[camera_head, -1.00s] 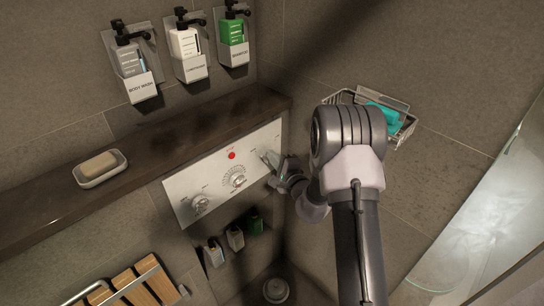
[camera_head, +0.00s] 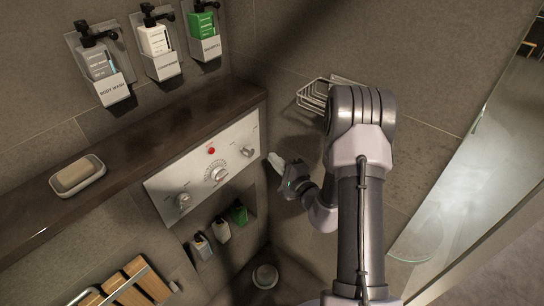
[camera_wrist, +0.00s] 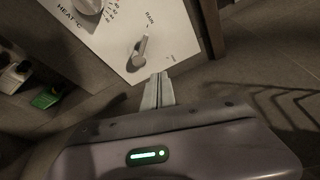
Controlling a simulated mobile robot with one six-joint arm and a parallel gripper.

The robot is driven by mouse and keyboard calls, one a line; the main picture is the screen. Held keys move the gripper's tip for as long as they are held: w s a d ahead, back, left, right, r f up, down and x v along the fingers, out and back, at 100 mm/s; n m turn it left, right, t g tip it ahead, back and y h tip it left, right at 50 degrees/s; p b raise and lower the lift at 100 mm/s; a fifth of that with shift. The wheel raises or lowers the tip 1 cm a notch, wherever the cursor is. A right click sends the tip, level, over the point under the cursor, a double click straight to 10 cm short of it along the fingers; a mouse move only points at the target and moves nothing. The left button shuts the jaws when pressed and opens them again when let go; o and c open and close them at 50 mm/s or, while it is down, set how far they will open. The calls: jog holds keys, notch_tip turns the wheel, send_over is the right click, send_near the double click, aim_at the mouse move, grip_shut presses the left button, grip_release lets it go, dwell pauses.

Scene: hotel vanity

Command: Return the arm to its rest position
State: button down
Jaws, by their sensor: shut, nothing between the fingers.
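My gripper (camera_head: 275,160) is in front of the right end of the white shower control panel (camera_head: 166,196), apart from it in the head view. In the wrist view its two fingers (camera_wrist: 158,90) are together with nothing between them. A lever knob (camera_wrist: 140,52) on the panel lies just beyond the fingertips; it also shows in the head view (camera_head: 247,151). My arm rises from the bottom of the head view, bends at the elbow, and reaches down to the left.
A dark shelf (camera_head: 130,150) with a soap dish (camera_head: 78,183) juts out above the panel. Wall dispensers (camera_head: 157,45) hang above it. A wire basket (camera_head: 313,95) is behind my elbow. A wooden slatted seat (camera_head: 135,285) is at lower left, a glass pane (camera_head: 470,170) at right.

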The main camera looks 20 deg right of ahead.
jog(key=s+a+r+n+g+y, duration=0.45)
jog(key=a+r, duration=0.35)
jog(key=a, duration=0.3)
jog(key=s+a+r+n+g+y, duration=0.35)
jog(key=a+r+y, duration=0.35)
jog(key=a, duration=0.4)
jog(key=s+a+r+n+g+h, duration=0.1)
jog(key=s+a+n+g, duration=0.2)
jog(key=s, duration=0.4)
jog(key=s+a+r+n+g+h, duration=0.2)
jog(key=s+a+n+g, duration=0.1)
jog(key=s, duration=0.3)
jog(key=s+d+r+n+t+h, duration=0.1)
jog(key=s+d+t+h, duration=0.1)
jog(key=s+d+h, duration=0.6)
jog(key=shift+s+d+r+n+t, duration=0.2)
jog(key=shift+s+d+n+t, duration=0.2)
jog(key=shift+s+d, duration=0.25)
